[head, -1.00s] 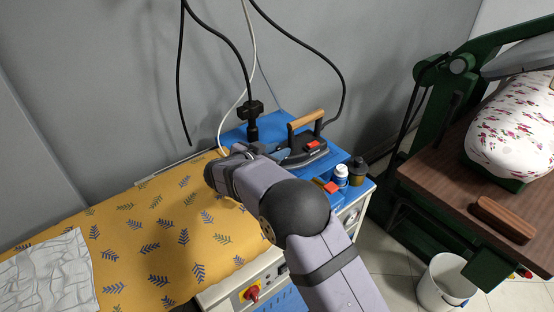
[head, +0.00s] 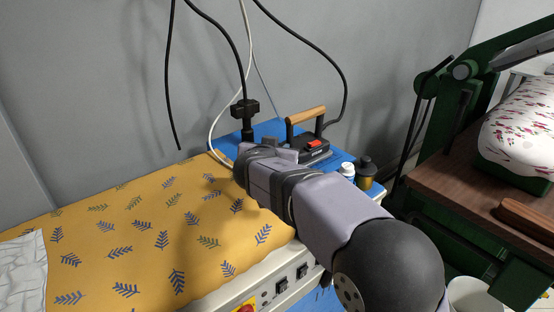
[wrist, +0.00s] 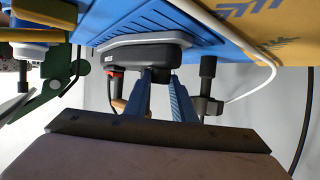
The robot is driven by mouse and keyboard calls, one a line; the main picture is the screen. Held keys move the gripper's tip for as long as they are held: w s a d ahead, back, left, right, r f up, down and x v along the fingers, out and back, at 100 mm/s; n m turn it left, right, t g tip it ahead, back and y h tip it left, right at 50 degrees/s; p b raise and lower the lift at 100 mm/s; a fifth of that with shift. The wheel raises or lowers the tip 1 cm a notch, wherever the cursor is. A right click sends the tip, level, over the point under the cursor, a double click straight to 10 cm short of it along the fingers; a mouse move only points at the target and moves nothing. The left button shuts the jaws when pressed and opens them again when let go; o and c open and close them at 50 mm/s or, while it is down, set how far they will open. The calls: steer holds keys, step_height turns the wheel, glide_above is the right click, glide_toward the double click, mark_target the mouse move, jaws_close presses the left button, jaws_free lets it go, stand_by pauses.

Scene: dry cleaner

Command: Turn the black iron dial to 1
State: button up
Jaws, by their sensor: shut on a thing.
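The iron (head: 316,154) stands on the blue board at the back, with a wooden handle and a red part on its black body. My forearm and wrist cover its near left side in the head view, so the dial and fingertips are hidden there. In the wrist view the iron's dark body (wrist: 140,57) shows upper middle, on its pale grey base. The two blue fingers of my gripper (wrist: 161,78) reach up to it and are shut on the small black dial (wrist: 160,93) between them. I cannot read any number on the dial.
A yellow leaf-patterned cloth (head: 150,225) covers the board to the left. A black plug-like fitting (head: 245,108) and hanging cables are behind my wrist. A white-capped bottle (head: 347,170) and a dark jar (head: 365,172) stand right of the iron. A green press (head: 440,235) is farther right.

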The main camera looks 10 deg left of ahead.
steer(key=shift+n+y+b, duration=0.3)
steer(key=shift+y, duration=0.1)
steer(key=o, duration=0.8)
steer(key=shift+s, duration=0.15)
steer(key=shift+b+v, duration=0.85)
steer(key=shift+v, duration=2.7)
steer(key=shift+o, duration=0.5)
